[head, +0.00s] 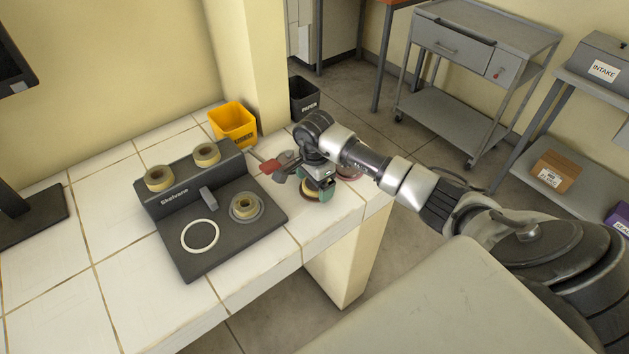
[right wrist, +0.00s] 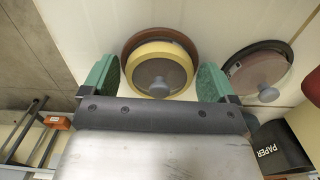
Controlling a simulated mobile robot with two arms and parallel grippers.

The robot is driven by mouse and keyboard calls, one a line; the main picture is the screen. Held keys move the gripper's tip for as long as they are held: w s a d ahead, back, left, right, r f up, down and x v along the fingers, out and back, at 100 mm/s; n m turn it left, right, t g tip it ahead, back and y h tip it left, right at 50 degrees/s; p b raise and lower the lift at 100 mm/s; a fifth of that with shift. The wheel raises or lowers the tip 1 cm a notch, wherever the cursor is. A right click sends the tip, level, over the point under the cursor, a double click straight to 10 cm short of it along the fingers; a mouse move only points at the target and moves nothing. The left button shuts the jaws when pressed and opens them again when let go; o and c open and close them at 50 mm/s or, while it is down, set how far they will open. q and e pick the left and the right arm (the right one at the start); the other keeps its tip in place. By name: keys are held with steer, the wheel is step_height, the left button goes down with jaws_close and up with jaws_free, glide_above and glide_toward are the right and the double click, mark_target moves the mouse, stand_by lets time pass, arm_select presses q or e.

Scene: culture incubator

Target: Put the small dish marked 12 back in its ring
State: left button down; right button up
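In the right wrist view, a small round dish with a pale yellow rim (right wrist: 133,72) and a grey knob sits on a brown round base. No number is readable on it. My right gripper (right wrist: 158,82) is open, its green-padded fingers on either side of this dish. In the head view this gripper (head: 319,187) is low over the right end of the bench, partly hiding the dish (head: 309,194). On the dark grey Skelvane stand (head: 175,192), a white ring (head: 200,236) lies empty on the lower plate. My left gripper is out of view.
Another knobbed dish (right wrist: 255,70) lies close to the right finger in the wrist view. The stand holds two beige round pieces (head: 160,178) on top and another (head: 245,205) on its plate. A yellow bin (head: 234,124) and a dark PAPER bin (head: 303,98) stand behind.

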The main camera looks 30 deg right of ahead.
steer(key=shift+o, duration=0.4)
steer(key=shift+r, duration=0.1)
steer(key=shift+r, duration=0.2)
step_height(320, 180, up, 12)
steer(key=b, duration=0.2)
steer(key=shift+f, duration=0.15)
